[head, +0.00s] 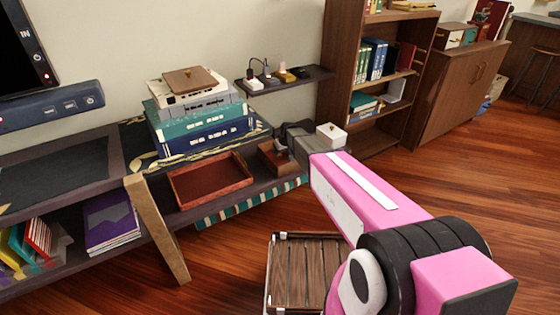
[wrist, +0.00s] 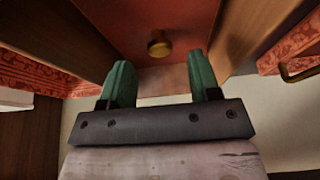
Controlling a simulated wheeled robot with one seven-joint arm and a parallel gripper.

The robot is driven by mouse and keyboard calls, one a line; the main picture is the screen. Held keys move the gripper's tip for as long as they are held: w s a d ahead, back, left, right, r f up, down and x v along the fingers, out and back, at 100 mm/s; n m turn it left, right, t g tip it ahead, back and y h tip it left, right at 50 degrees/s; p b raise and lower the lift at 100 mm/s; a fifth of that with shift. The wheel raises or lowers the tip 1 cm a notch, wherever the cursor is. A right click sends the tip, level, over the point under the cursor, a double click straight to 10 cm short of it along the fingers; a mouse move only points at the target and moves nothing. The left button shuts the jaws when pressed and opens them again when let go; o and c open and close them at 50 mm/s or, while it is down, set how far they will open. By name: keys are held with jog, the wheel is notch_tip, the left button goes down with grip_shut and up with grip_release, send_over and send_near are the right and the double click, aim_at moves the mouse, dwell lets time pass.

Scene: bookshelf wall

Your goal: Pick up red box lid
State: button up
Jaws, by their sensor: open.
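In the wrist view, a red surface with a round brass knob (wrist: 159,43), which looks like the red box lid (wrist: 125,22), lies ahead of my gripper (wrist: 160,80). The two green fingers are apart, with nothing between them. The knob appears between and beyond the fingertips; I see no contact. In the head view, my arm reaches to the low shelf, beside a small reddish-brown box (head: 272,160). My wrist hides part of this area, and the fingers are hard to make out. I cannot tell whether this box bears the lid.
An open reddish tray (head: 211,183) lies left of the small box. In the wrist view, wooden sides and red patterned surfaces (wrist: 298,40) flank the fingers.

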aim_at(280, 155)
jog(key=x, duration=0.3)
jog(key=shift+w+a+f, duration=0.1)
jog(key=shift+f, duration=0.15)
grip_shut()
